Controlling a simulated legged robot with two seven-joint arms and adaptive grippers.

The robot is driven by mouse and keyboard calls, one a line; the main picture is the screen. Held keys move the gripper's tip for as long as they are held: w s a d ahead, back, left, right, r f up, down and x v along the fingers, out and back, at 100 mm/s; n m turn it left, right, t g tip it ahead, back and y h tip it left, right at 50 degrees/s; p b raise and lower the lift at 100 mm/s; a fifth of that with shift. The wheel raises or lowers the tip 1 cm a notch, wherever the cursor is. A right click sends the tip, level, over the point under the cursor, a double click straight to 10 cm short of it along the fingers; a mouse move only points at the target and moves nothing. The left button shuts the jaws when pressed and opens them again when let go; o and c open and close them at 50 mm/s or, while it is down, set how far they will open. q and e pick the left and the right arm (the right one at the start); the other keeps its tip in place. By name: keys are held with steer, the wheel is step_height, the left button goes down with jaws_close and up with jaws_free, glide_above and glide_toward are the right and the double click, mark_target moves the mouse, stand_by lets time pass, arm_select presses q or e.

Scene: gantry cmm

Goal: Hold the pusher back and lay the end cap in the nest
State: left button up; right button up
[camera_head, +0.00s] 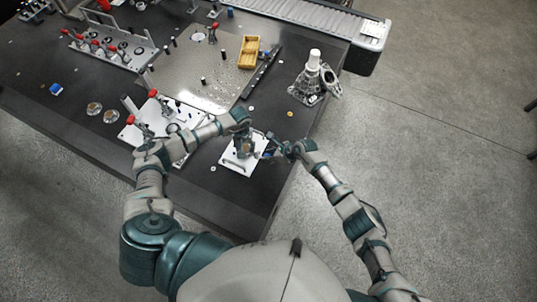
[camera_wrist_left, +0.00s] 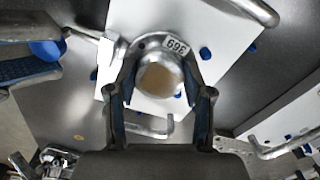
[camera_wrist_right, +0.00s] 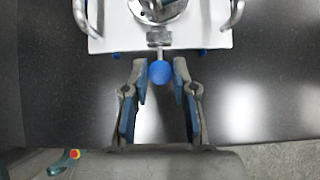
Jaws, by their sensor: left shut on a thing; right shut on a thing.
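The end cap (camera_wrist_left: 160,52) is a round metal piece with a printed label on its rim. My left gripper (camera_wrist_left: 160,88) is shut on its sides, directly above the white plate of the fixture (camera_wrist_left: 125,15). The nest is mostly hidden under the cap, and I cannot tell whether the cap touches it. The pusher has a metal rod ending in a blue ball knob (camera_wrist_right: 160,73). My right gripper (camera_wrist_right: 160,82) is shut around this knob, just off the plate's edge. In the head view, the left gripper (camera_head: 243,138) and right gripper (camera_head: 276,149) meet over the white plate (camera_head: 235,165).
Bent metal handles (camera_wrist_right: 85,18) rise at the plate's sides. Another white plate with red clamps (camera_head: 150,125) stands to the left. A metal casting (camera_head: 313,80) and a yellow tray (camera_head: 249,52) stand beyond. The dark tabletop (camera_head: 258,190) is clear toward the front edge.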

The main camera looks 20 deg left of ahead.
mark_target(245, 148)
arm_select(q)
steer(key=shift+s+a+f, duration=0.15)
steer(key=shift+f, duration=0.2)
arm_select(e)
steer(key=shift+r, duration=0.15)
arm_select(q)
steer(key=o, duration=0.9)
steer(key=shift+f, duration=0.1)
arm_select(e)
steer(key=shift+w, duration=0.1)
arm_select(q)
steer(key=o, duration=0.5)
arm_select(e)
steer(key=shift+a, duration=0.1)
steer(key=shift+f, duration=0.2)
arm_select(q)
steer(key=shift+r, duration=3.65)
arm_select(e)
steer(key=shift+d+f, duration=0.1)
steer(key=shift+d, duration=0.1)
arm_select(q)
steer(key=shift+f+b, duration=0.4)
steer(key=shift+f, duration=0.05)
arm_select(e)
steer(key=shift+a, duration=0.5)
